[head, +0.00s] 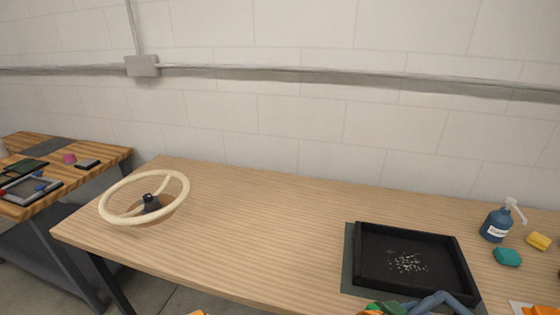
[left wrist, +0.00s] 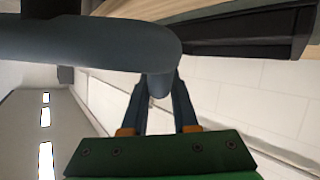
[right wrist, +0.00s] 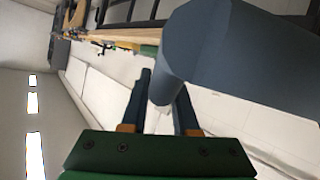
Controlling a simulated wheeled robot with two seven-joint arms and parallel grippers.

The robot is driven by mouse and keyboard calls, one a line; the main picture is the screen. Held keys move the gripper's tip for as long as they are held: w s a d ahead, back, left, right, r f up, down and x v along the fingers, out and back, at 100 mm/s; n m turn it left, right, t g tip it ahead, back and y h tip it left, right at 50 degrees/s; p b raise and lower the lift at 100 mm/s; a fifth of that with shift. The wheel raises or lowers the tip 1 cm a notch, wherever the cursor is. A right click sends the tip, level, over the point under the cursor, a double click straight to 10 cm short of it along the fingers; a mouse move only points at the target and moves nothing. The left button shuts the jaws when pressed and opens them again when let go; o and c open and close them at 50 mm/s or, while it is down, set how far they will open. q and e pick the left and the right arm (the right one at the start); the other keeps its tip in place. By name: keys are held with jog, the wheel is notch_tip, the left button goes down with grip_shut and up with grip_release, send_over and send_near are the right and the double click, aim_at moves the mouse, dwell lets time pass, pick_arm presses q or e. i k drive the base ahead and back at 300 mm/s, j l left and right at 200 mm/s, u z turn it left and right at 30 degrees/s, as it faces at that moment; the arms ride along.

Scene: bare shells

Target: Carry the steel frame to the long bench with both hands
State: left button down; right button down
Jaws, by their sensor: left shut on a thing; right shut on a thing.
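The steel frame is mostly out of view, and only blue-grey tube of it shows. In the left wrist view a thick grey tube (left wrist: 80,42) crosses the top left, and its bent part sits between the fingers of my left gripper (left wrist: 162,82), which is shut on it. In the right wrist view a large blue-grey tube (right wrist: 235,55) fills the upper right, and my right gripper (right wrist: 163,92) is shut on it. In the head view a piece of bent blue tube (head: 440,302) shows at the bottom edge beside green and orange parts. The long bench (head: 255,215) runs across the head view.
On the long bench lie a cream ring wheel (head: 178,202), a black tray (head: 362,265) with small pale bits, a blue pump bottle (head: 495,225), a teal block (head: 507,257) and a yellow block (head: 538,240). Another wooden bench (head: 110,155) stands left. The long bench's middle is clear.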

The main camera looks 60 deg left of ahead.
aim_at(261, 236)
jog(key=j+u, duration=0.4)
jog(key=i+j+u, duration=0.1)
jog(key=j+u, duration=0.25)
jog(key=i+j+u, duration=0.1)
jog(key=j+u, duration=0.15)
jog(key=u, duration=0.15)
jog(key=i+j+u, duration=0.15)
jog(key=u, duration=0.2)
jog(key=j, duration=0.1)
